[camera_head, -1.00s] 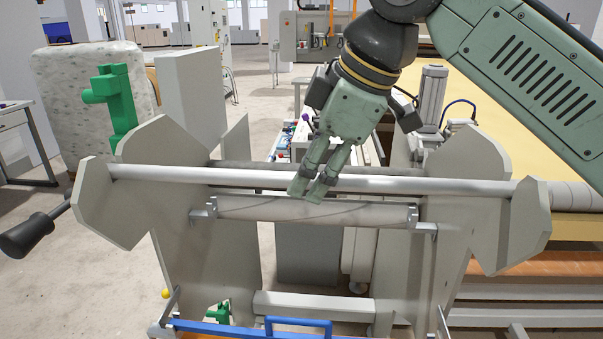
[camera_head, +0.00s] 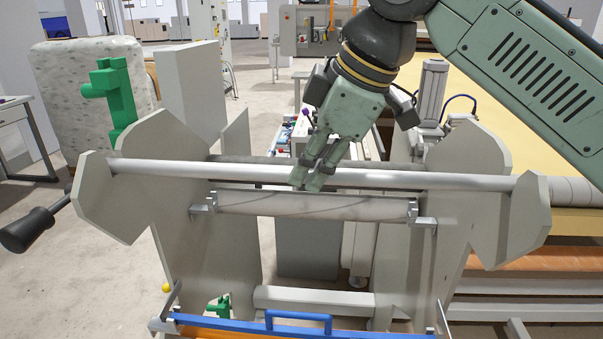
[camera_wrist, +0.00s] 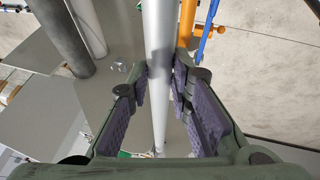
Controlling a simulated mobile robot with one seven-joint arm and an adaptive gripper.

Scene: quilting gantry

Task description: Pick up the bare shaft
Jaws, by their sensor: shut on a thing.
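The bare shaft (camera_head: 400,180) is a long, smooth silver-grey bar. In the head view it lies across the gantry's two grey side plates, near their tops. My gripper (camera_head: 312,181) reaches down from above onto the shaft near its middle. In the wrist view the shaft (camera_wrist: 158,50) runs lengthwise between my gripper's purple-padded fingers (camera_wrist: 170,98). The fingers are shut on it.
A wrapped roll (camera_head: 315,205) sits on brackets just below and in front of the shaft. The grey side plates (camera_head: 175,200) and (camera_head: 460,200) stand at both ends. A black handle (camera_head: 30,230) juts out at left. A blue-handled tray (camera_head: 298,318) lies below.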

